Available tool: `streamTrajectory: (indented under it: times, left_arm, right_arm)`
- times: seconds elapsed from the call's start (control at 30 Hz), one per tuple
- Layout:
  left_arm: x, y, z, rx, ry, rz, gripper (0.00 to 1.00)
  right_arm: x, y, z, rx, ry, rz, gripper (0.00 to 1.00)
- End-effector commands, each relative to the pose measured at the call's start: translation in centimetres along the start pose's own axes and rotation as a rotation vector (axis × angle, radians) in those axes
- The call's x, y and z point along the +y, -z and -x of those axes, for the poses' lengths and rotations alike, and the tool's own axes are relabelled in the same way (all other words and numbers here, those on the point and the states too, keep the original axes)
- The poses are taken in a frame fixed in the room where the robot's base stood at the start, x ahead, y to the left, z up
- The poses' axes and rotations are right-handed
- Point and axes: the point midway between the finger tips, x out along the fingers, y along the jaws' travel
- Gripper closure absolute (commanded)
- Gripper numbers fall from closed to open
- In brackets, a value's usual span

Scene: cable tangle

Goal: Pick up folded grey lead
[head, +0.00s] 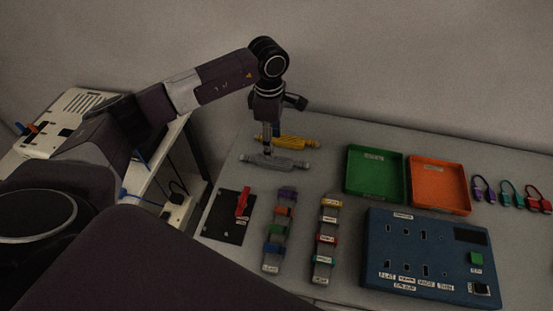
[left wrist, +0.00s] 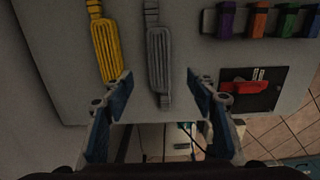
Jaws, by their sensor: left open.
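The folded grey lead (head: 285,162) lies on the table towards the back left, below the yellow lead in the picture. In the left wrist view the grey lead (left wrist: 158,52) runs up and down the picture, its lower end between my fingertips. My left gripper (head: 268,152) points down at the grey lead, and its fingers partly hide it in the head view. In the left wrist view the left gripper (left wrist: 159,76) is open, one finger on each side of the lead, with gaps. I cannot tell its exact height. My right gripper is not in view.
A folded yellow lead (head: 293,142) lies close beside the grey one. A black plate with a red lever (head: 242,203), two rows of coloured blocks (head: 327,238), a green tray (head: 348,181), an orange tray (head: 413,190) and a blue panel (head: 385,260) stand on the table.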

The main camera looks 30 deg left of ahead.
Motion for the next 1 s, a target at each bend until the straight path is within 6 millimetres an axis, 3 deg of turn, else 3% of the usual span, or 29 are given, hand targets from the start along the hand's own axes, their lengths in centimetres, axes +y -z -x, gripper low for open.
streamTrajectory:
  times: [0.1, 0.63, 0.9, 1.0]
  left_arm:
    - [0.2, 1.1, -0.4, 0.035, 0.001, 0.002, 0.48]
    - [0.2, 1.2, -7.0, 0.032, 0.002, 0.002, 0.48]
    - [0.2, 1.2, -7.6, 0.031, 0.0, 0.002, 0.48]
    - [0.2, 1.2, -7.6, 0.031, 0.0, 0.002, 0.57]
  right_arm:
    - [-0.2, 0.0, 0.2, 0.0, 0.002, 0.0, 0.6]
    - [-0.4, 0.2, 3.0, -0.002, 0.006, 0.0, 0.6]
    - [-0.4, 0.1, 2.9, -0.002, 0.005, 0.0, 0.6]
    - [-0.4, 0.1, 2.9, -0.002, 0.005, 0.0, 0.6]
